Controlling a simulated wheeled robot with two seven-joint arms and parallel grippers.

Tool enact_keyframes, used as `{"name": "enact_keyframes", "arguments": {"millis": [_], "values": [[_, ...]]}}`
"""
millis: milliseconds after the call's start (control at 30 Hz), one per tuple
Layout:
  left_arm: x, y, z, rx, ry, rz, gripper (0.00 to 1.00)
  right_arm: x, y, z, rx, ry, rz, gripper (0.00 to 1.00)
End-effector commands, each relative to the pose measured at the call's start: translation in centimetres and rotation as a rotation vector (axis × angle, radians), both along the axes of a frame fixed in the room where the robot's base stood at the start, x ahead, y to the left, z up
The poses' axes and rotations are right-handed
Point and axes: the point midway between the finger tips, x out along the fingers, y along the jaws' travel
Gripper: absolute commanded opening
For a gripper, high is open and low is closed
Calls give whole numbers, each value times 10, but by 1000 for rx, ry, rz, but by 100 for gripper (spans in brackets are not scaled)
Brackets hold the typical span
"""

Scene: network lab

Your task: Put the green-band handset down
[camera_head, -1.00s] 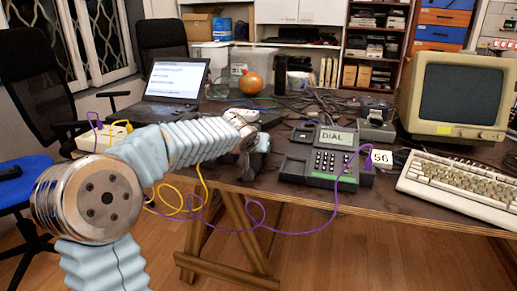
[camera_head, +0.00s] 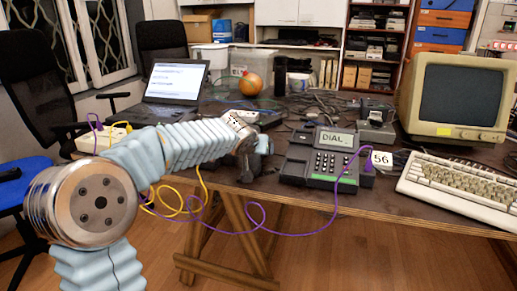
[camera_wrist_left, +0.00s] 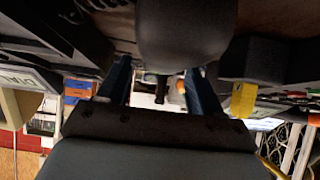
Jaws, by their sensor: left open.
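My left gripper (camera_wrist_left: 161,90) is open, with its two blue fingers spread apart in the left wrist view. A dark rounded thing (camera_wrist_left: 185,32) shows at the top between the fingers. I cannot tell whether it is the handset, and no green band shows on it. In the head view my left gripper (camera_head: 250,160) is low at the table, left of the phone (camera_head: 318,163) with the "DIAL" screen. A green strip (camera_head: 347,185) shows at the phone's front right. My right gripper is not in view.
A dark thing with a yellow band (camera_wrist_left: 243,100) lies beside the right finger in the wrist view. A purple cord (camera_head: 262,229) hangs past the table edge. A keyboard (camera_head: 460,188) and a monitor (camera_head: 455,98) stand at the right, a laptop (camera_head: 172,85) at the back left.

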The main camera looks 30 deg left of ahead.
Motion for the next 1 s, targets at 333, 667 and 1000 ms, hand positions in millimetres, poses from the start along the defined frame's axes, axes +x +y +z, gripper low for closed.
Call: {"name": "enact_keyframes", "arguments": {"millis": [333, 667, 1000], "values": [[-63, -15, 45, 0, -6, 0, 66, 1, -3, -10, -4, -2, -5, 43], [-90, -22, 63, 0, -1, 0, 66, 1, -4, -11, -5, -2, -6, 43], [-90, -22, 63, 0, -1, -1, 66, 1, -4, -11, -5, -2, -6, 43]]}}
